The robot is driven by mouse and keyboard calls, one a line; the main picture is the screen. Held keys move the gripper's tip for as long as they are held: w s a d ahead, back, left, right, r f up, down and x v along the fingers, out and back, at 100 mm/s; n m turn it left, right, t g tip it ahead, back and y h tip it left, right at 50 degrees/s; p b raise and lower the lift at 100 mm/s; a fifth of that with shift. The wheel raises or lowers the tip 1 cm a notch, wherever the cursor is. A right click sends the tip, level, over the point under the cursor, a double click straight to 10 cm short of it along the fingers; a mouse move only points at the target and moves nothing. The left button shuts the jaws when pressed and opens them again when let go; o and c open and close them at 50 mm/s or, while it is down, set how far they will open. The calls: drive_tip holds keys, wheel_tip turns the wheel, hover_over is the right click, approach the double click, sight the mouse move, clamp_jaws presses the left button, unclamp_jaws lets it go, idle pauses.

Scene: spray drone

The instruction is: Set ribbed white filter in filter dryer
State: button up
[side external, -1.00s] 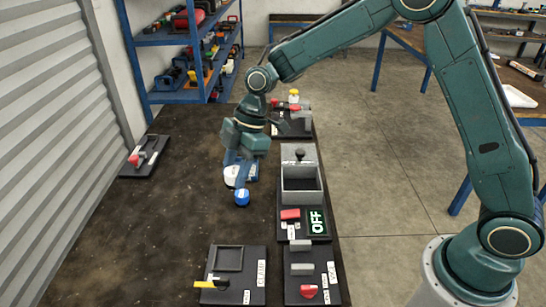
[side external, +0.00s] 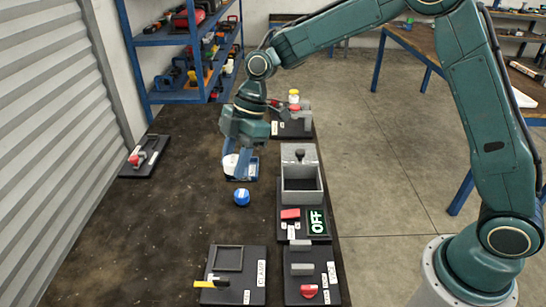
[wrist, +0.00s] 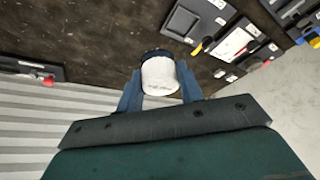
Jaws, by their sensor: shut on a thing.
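The white filter (side external: 230,163) is between the blue fingers of my gripper (side external: 238,168), over the left-middle of the dark bench. In the wrist view, the filter (wrist: 160,76) is a pale cylinder with my gripper's fingers (wrist: 159,92) closed on both its sides. Its ribs are too small to make out. A grey open-topped box (side external: 302,203) stands to the right of my gripper, on a black base with a red switch (side external: 290,214) and an OFF display (side external: 317,222). It looks like the filter dryer, but its labels are unreadable. The inside of the box looks dark and empty.
A round blue piece (side external: 241,197) lies on the bench just in front of my gripper. Black fixtures with a yellow handle (side external: 213,283) and a red knob (side external: 308,291) stand at the front. Another fixture (side external: 145,157) is far left. The bench's left middle is clear.

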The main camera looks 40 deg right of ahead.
drive_tip(key=s+d+r+m+t+h, duration=0.15)
drive_tip(key=d+m, duration=0.35)
drive_tip(key=d, duration=0.6)
drive_tip(key=s+d+m+t, duration=0.15)
drive_tip(key=d+m, duration=0.25)
drive_tip(key=d, duration=0.6)
drive_tip(key=f, duration=1.6)
drive_tip(key=shift+w+d, duration=0.1)
drive_tip(key=shift+w, duration=0.25)
drive_tip(key=shift+f, duration=1.85)
drive_tip(key=shift+f, duration=0.15)
drive_tip(key=o, duration=1)
drive_tip(key=shift+c, duration=0.2)
drive_tip(key=shift+r, duration=0.25)
